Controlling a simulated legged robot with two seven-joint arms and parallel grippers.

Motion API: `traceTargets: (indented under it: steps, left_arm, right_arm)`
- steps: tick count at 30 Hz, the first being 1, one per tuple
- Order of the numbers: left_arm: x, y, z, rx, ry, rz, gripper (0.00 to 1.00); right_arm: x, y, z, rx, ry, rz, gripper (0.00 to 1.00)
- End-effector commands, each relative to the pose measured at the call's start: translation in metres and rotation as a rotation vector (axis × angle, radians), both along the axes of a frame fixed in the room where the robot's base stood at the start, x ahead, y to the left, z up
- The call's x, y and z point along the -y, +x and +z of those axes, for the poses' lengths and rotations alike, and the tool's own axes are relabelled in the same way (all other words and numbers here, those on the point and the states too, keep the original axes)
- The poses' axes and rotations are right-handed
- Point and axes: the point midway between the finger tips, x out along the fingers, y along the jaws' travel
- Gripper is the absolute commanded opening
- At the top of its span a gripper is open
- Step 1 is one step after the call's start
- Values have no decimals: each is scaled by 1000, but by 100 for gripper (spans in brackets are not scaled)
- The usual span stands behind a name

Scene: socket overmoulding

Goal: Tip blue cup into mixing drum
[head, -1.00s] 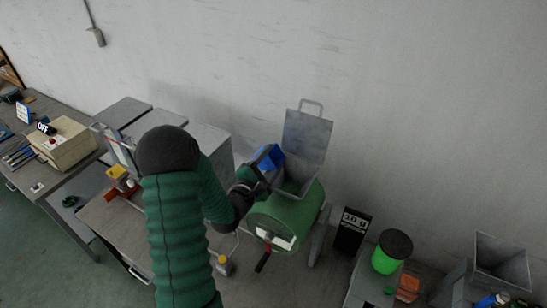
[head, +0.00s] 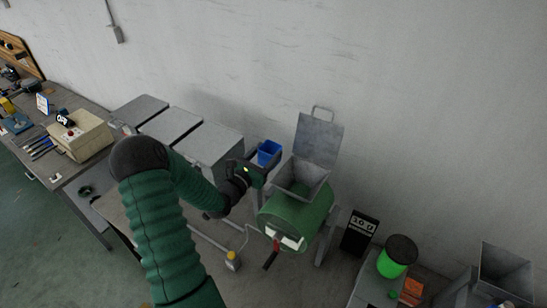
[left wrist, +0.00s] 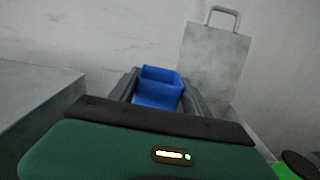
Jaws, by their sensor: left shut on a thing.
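The blue cup (head: 268,152) is held upright, or nearly so, by my left gripper (head: 262,165), to the left of the drum's hopper. In the left wrist view the cup (left wrist: 160,88) sits between the two dark fingers of my left gripper (left wrist: 163,95). The green mixing drum (head: 297,216) stands in the middle with a grey square hopper (head: 303,178) on top. The hopper's lid (head: 319,140) stands open at the back. Whether anything is in the cup or hopper cannot be told. My right gripper is not in view.
Grey-lidded bins (head: 208,150) stand left of the drum along the wall. A black display box (head: 359,232) and a green container with a black lid (head: 397,256) stand to the right. A workbench (head: 75,180) with tools is at the far left.

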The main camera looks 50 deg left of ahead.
Motion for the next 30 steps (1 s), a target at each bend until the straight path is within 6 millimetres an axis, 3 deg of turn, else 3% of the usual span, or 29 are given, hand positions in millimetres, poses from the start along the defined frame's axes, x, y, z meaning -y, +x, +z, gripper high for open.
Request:
traceTargets:
  steps: [9,18,30]
  left_arm:
    - [-3,0,3,15,-43,0,13]
    - [-1,-1,41,13,-43,1,13]
    - [-3,0,41,11,-44,0,13]
  right_arm:
    - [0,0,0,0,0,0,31]
    - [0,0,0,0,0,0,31]
    - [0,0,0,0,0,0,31]
